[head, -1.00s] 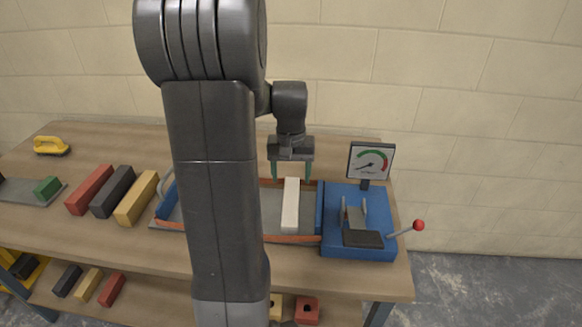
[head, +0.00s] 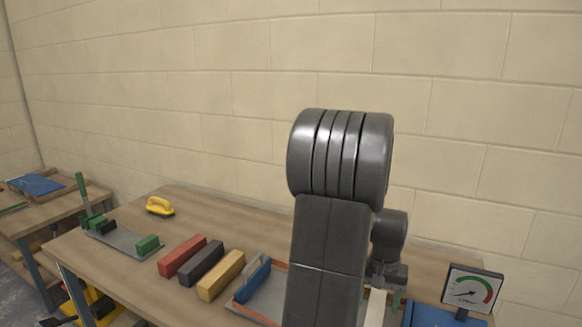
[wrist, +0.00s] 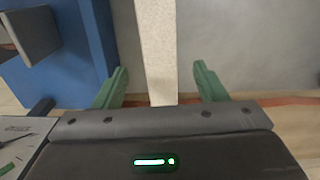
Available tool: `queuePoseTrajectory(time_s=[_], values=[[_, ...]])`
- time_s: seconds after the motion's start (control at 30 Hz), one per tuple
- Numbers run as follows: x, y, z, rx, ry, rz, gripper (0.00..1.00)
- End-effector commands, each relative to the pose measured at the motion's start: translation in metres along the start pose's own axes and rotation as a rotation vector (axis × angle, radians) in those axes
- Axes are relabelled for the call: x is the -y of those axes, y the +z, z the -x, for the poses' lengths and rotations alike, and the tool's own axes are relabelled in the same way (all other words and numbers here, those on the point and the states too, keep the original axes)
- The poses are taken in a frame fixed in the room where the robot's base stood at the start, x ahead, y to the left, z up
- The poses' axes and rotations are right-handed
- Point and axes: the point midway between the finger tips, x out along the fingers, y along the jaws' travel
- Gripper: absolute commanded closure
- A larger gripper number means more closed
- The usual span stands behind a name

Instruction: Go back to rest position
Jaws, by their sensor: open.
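My gripper (head: 384,296) is low at the right of the bench in the head view, partly hidden behind my arm. In the wrist view its two green fingers (wrist: 160,86) are spread wide. A long pale bar (wrist: 156,45) lies on the grey tray (wrist: 235,45) and runs between the fingers, with a gap on each side. In the head view only a piece of the pale bar (head: 375,310) shows, at the bottom edge.
A blue device with a dial gauge (head: 470,290) stands right of the gripper. Red (head: 183,256), dark (head: 202,263) and yellow (head: 221,275) bars and a blue-handled tool (head: 253,278) lie to the left. A yellow-handled tool (head: 160,206) sits farther back. A second bench (head: 20,220) is at far left.

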Motion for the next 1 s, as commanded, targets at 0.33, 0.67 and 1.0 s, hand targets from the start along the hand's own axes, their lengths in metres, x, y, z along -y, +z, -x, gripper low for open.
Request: queuePoseTrajectory(time_s=[0.33, 0.67, 1.0], values=[[0.000, 0.001, -0.065, 0.004, 0.000, 0.000, 0.35], [0.000, 0.000, -0.074, 0.000, 0.000, 0.000, 0.35], [0.000, 0.000, -0.075, 0.000, 0.000, 0.000, 0.35]])
